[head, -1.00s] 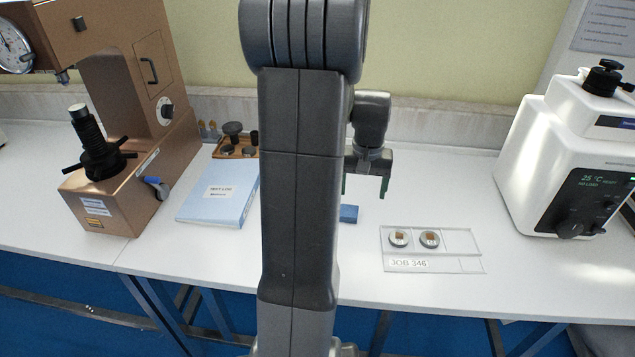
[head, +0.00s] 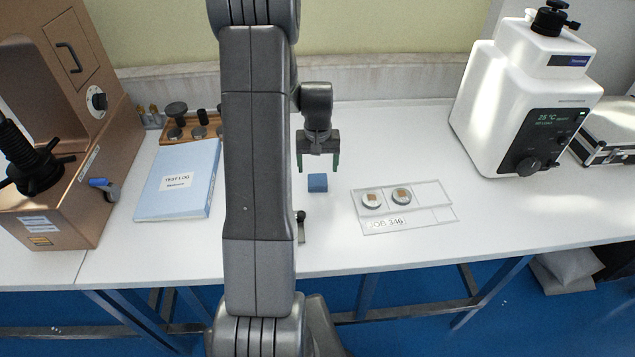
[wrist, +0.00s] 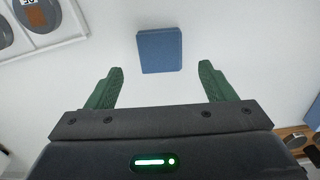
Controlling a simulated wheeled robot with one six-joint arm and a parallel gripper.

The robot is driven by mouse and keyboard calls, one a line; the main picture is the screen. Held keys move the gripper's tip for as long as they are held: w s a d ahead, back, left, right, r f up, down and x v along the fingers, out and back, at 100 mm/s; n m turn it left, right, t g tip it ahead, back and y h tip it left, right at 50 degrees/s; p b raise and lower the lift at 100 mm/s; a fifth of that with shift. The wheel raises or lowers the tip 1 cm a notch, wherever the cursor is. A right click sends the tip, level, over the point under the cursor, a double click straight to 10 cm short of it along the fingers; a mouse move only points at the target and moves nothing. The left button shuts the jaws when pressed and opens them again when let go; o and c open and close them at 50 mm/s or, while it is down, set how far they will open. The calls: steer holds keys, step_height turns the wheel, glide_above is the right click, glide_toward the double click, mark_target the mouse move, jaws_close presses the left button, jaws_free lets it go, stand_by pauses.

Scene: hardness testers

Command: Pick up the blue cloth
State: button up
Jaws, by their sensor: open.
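The blue cloth (head: 317,183) is a small folded square lying flat on the white table, left of the sample tray. In the wrist view the cloth (wrist: 160,50) lies beyond the fingertips, roughly centred between them. My gripper (head: 318,166) points down behind and above the cloth in the head view. Its two green-padded fingers are apart, and nothing is between them. The gripper's fingers also show in the wrist view (wrist: 160,76). The cloth is fully visible and apart from the fingers.
A clear tray (head: 438,217) marked JOB 346 holds two round samples right of the cloth. A blue test log (head: 182,205) lies left of my arm. A bronze tester (head: 75,165) stands far left, a white machine (head: 500,100) right. A small dark object (head: 300,226) stands near the front edge.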

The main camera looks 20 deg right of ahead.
mark_target(318, 180)
steer(key=f, duration=0.4)
steer(key=shift+s+a+f+p, duration=0.1)
steer(key=shift+s+f+p, duration=0.1)
steer(key=shift+f+p, duration=0.2)
steer(key=shift+c, duration=0.3)
steer(key=c, duration=1)
